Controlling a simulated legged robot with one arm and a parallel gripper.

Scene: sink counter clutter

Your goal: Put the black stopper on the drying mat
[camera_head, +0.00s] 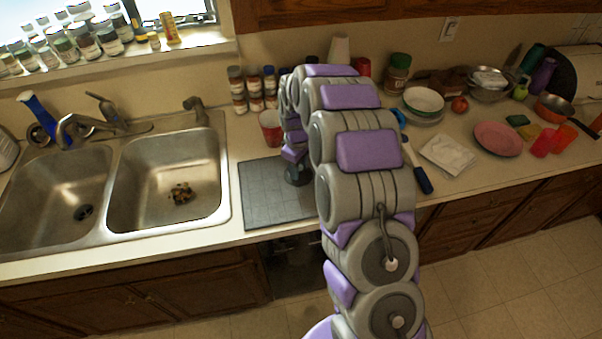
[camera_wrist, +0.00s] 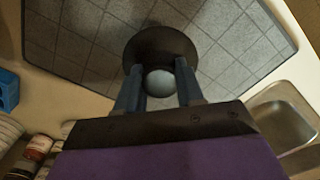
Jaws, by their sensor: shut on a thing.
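The black stopper (camera_wrist: 150,45) is a round dark disc with a pale grey knob. My gripper (camera_wrist: 160,85) is shut on it, with one finger on each side of the knob. The drying mat (camera_head: 262,199) is a grey sheet with a grid pattern, lying on the counter to the right of the sink. In the wrist view the mat (camera_wrist: 85,32) fills the area behind the stopper. In the head view the stopper (camera_head: 298,176) shows low over the mat's right part, below my gripper. I cannot tell whether it touches the mat.
The double sink (camera_head: 165,185) is left of the mat. A red cup (camera_head: 270,128) and several spice jars (camera_head: 238,90) stand behind the mat. A white cloth (camera_head: 449,154), a dark-handled brush (camera_head: 421,178) and a pink plate (camera_head: 498,139) lie to the right.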

